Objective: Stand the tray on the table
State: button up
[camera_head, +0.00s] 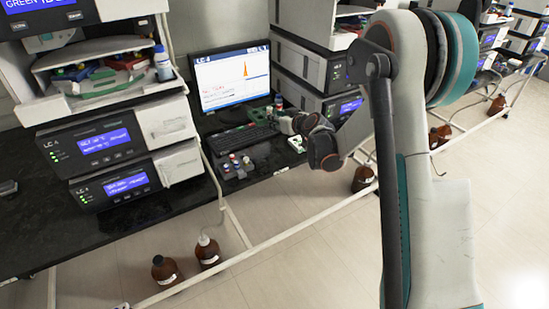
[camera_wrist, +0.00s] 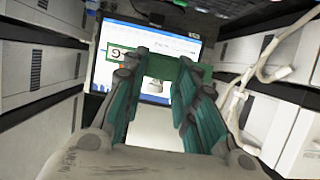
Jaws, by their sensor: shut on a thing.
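My gripper (camera_wrist: 161,66) is shut on a green tray (camera_wrist: 150,57), which spans both fingers in the wrist view. In the head view my gripper (camera_head: 292,123) is over the black table (camera_head: 180,205), to the right of the keyboard. A small green and white thing (camera_head: 297,143) shows just below it; I cannot tell if it is the held tray or touches the table.
The monitor (camera_head: 232,78) stands behind my gripper, with the keyboard (camera_head: 243,138) in front. Dark racks with vials (camera_head: 235,167) lie nearer the front edge. Instrument stacks rise at left (camera_head: 98,145) and right (camera_head: 312,65). A pale cable (camera_wrist: 262,75) hangs at right.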

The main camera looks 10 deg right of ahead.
aim_at(277, 163)
notch_tip(277, 163, down, 17)
jog(key=b, duration=0.5)
jog(key=shift+b, duration=0.3)
jog(key=shift+f, duration=0.55)
jog(key=o, duration=1.1)
jog(key=shift+r, duration=0.15)
